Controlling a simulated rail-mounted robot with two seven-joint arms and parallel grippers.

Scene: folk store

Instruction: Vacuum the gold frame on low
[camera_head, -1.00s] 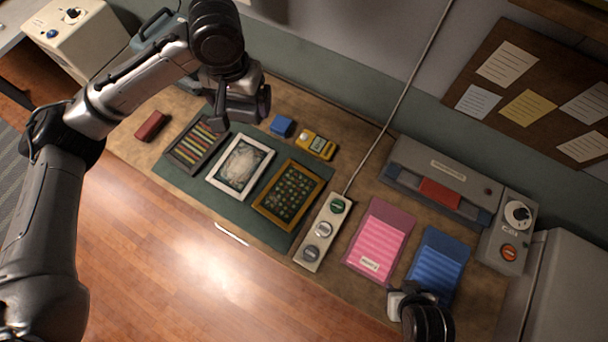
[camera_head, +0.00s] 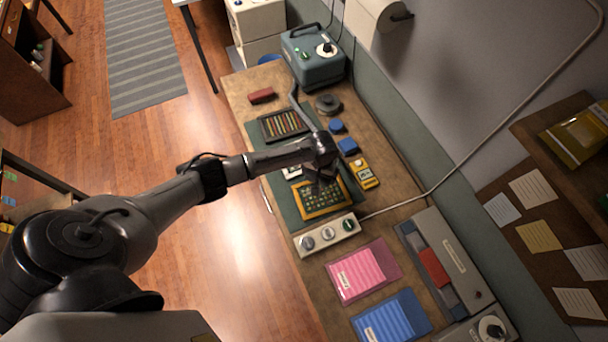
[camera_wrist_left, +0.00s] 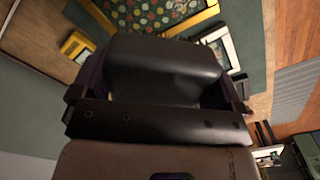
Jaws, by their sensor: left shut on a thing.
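The gold frame (camera_head: 322,213), with a dark panel of small round items, lies on the green mat (camera_head: 289,209). The teal vacuum box (camera_head: 313,68) stands at the bench's far end, with a dial (camera_head: 326,49) whose setting I cannot read. Its grey hose (camera_head: 304,112) runs to my left gripper (camera_head: 320,165), which is shut on the hose's tool just above the gold frame's far side. Whether the tool touches the frame is unclear. In the left wrist view a large dark block (camera_wrist_left: 165,70) hides most of the hold; the gold frame (camera_wrist_left: 195,20) shows beyond. My right gripper is out of view.
A striped-panel frame (camera_head: 283,125) and a partly hidden white frame (camera_head: 290,171) lie beside the gold frame. Pink (camera_head: 362,271) and blue (camera_head: 392,318) folders lie nearer.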

